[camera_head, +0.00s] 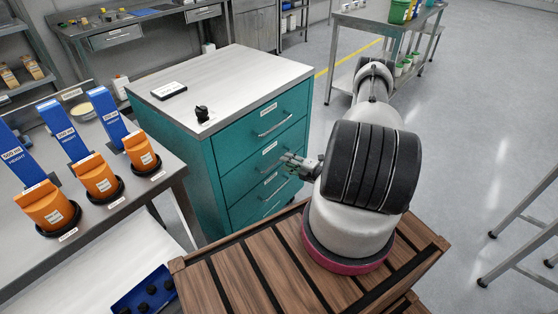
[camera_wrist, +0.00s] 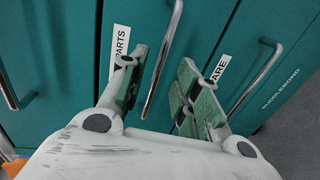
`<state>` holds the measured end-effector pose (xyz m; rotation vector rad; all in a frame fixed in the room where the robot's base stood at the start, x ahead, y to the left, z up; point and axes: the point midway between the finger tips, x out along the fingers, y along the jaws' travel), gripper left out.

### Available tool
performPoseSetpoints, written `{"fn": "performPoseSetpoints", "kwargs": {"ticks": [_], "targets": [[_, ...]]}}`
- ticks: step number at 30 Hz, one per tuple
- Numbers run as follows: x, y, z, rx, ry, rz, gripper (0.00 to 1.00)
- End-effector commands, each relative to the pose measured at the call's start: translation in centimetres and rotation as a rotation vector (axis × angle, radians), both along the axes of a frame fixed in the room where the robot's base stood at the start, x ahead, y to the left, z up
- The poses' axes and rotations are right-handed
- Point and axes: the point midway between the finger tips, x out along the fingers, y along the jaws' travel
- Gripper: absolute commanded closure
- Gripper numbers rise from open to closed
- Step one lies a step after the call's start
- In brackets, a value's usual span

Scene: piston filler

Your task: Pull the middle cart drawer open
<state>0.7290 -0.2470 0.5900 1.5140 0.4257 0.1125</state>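The teal cart (camera_head: 225,170) with a pale top stands left of my arm, its drawers looking closed. Its middle drawer (camera_head: 248,170) has a bar handle, partly hidden by my gripper in the head view. My gripper (camera_head: 296,163) is at this drawer's front. In the wrist view, my gripper (camera_wrist: 163,92) is open, with green pads on its fingers. The chrome handle (camera_wrist: 166,50) of the drawer labelled PARTS (camera_wrist: 120,45) runs between the fingers. I cannot tell whether either finger touches it.
Another chrome handle (camera_wrist: 256,80) lies to the right in the wrist view, and one (camera_wrist: 12,92) to the left. A workbench (camera_head: 150,190) with orange and blue fixtures stands left of the cart. The floor (camera_head: 470,130) to the right is mostly clear.

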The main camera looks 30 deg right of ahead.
Motion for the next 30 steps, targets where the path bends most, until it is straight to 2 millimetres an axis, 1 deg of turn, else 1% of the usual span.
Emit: {"fn": "performPoseSetpoints", "kwargs": {"ticks": [3,6,9,12,19,20,24,25,30], "targets": [[1.9,0.8,-0.4,-0.003,-0.001,0.005,0.68],[3.3,1.3,-0.7,-0.002,0.000,0.005,0.68],[4.2,1.6,-0.9,-0.003,0.000,0.004,0.68],[4.6,1.8,-1.0,-0.003,0.000,0.003,0.68],[4.7,1.8,-1.0,-0.002,0.000,0.002,0.68],[4.7,1.8,-1.0,-0.002,0.000,0.002,0.72],[4.6,1.7,-1.0,-0.003,0.000,0.003,0.97],[4.6,1.7,-1.0,-0.003,0.000,0.003,1.00],[4.6,1.7,-1.0,-0.003,0.000,0.003,1.00]]}}
